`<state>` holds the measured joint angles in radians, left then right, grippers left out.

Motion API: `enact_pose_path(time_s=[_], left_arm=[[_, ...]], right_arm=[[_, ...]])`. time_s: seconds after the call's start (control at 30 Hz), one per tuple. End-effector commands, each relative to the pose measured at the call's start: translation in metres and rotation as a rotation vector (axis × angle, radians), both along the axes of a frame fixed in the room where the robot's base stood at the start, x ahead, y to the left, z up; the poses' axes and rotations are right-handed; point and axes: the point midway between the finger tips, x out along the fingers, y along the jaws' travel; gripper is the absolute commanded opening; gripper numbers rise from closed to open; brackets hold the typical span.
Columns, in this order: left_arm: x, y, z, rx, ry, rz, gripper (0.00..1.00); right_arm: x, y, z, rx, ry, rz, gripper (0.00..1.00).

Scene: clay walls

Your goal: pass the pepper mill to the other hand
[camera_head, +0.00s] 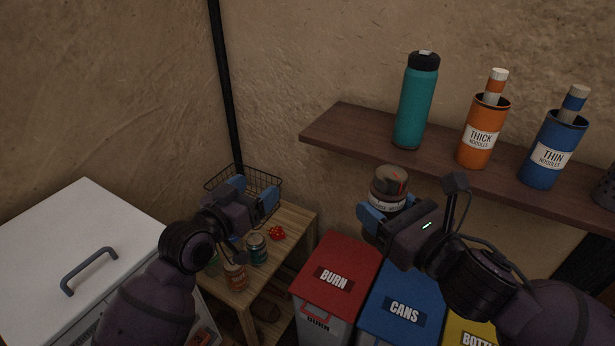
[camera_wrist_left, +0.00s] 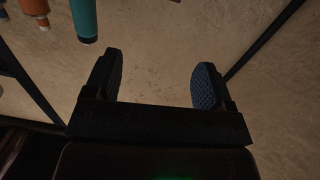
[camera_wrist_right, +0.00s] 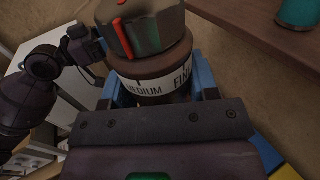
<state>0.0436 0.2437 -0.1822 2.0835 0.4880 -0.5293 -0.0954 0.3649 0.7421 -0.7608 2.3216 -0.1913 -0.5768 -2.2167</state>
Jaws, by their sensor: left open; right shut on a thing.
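The pepper mill (camera_head: 389,186) has a dark knob with a red mark and a white band. In the right wrist view the mill (camera_wrist_right: 143,62) shows "MEDIUM" and "FINE" on its band. My right gripper (camera_head: 382,216) is shut on it, below the shelf's front edge and above the bins; the fingers (camera_wrist_right: 152,92) sit on either side of its body. My left gripper (camera_head: 252,197) is to the left, apart from the mill. Its two blue-padded fingers are spread with nothing between them, as the left wrist view (camera_wrist_left: 157,85) shows. The mill's lower part is hidden by my right gripper.
A wooden shelf (camera_head: 345,122) holds a teal bottle (camera_head: 416,105), an orange noodle container (camera_head: 483,133) and a blue one (camera_head: 552,150). Below are red (camera_head: 338,262) and blue (camera_head: 403,295) bin lids. A small table (camera_head: 295,222) carries jars and a wire basket (camera_head: 262,181). Between my grippers is open air.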

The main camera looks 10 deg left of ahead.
Motion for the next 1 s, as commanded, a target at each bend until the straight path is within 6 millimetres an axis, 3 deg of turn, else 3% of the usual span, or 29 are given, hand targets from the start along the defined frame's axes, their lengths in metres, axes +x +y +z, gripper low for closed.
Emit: enact_pose_path(time_s=[0.03, 0.2, 0.4, 0.5, 0.8, 1.0], left_arm=[[0.003, -0.011, 0.021, -0.013, -0.019, -0.052, 0.76], [-0.001, -0.048, 0.072, -0.046, -0.042, -0.240, 0.76], [-0.025, -0.084, 0.113, -0.048, -0.054, -0.481, 0.76], [-0.043, -0.098, 0.123, -0.044, -0.051, -0.604, 0.76], [-0.095, -0.117, 0.127, -0.022, -0.052, -0.895, 0.76], [-0.103, -0.121, 0.123, 0.030, -0.081, -0.949, 0.76]], right_arm=[[0.000, 0.000, 0.000, 0.001, -0.001, 0.000, 0.26], [0.000, 0.000, 0.000, 0.001, -0.001, 0.000, 0.26], [0.000, 0.000, 0.000, 0.001, -0.001, 0.000, 0.26], [0.000, 0.000, 0.000, 0.001, -0.001, 0.000, 0.26], [0.000, 0.000, 0.000, 0.001, -0.001, 0.000, 0.26], [0.000, 0.000, 0.000, 0.001, -0.001, 0.000, 0.26]])
